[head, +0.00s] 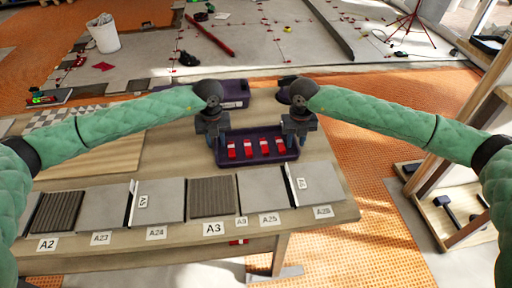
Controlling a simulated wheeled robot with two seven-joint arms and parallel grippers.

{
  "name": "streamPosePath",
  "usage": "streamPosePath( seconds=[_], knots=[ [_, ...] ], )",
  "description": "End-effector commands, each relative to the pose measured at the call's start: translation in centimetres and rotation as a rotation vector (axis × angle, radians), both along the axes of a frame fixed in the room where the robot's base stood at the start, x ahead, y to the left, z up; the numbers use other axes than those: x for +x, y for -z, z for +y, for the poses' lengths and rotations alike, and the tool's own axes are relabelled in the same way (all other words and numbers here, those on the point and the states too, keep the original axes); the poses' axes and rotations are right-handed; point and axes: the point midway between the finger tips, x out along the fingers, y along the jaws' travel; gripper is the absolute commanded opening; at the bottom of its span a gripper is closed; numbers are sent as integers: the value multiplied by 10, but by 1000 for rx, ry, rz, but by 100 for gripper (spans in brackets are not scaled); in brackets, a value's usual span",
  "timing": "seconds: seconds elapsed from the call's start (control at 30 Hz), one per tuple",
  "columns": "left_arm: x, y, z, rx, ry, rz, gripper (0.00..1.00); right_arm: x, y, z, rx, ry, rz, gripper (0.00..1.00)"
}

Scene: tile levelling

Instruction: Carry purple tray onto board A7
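The purple tray (258,159) is in the middle of the head view, over the far part of the work table, with several red pieces in a row inside it. My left gripper (217,143) is at the tray's left end and my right gripper (295,141) at its right end. Both point down and overlap the tray's ends. Their fingertips are dark against the tray, so I cannot tell whether they are closed on it. I cannot tell whether the tray rests on the table or hangs just above it. I cannot make out a label reading A7.
Grey tiles (159,202) and ribbed dark tiles (212,197) line the table's front, with labels and upright white-edged plates. A second dark purple case (235,92) stands behind the tray. A checkered board (62,114) lies at left. A wooden shelf (462,170) stands at right.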

Motion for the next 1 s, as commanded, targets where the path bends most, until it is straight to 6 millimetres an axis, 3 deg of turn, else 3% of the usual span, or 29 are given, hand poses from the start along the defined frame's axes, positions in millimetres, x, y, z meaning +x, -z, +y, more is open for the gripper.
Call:
streamPosePath(
  seconds=[0.27,0.43,1.0],
  knots=[
    [0,1,0,0,0,0,29,0,1,0,0,0,0,29],
    [0,1,0,0,0,0,0,0,1,0,0,0,0,0],
    [0,-5,0,0,-1,-1,0,0,-5,0,0,1,0,0]
  ],
)
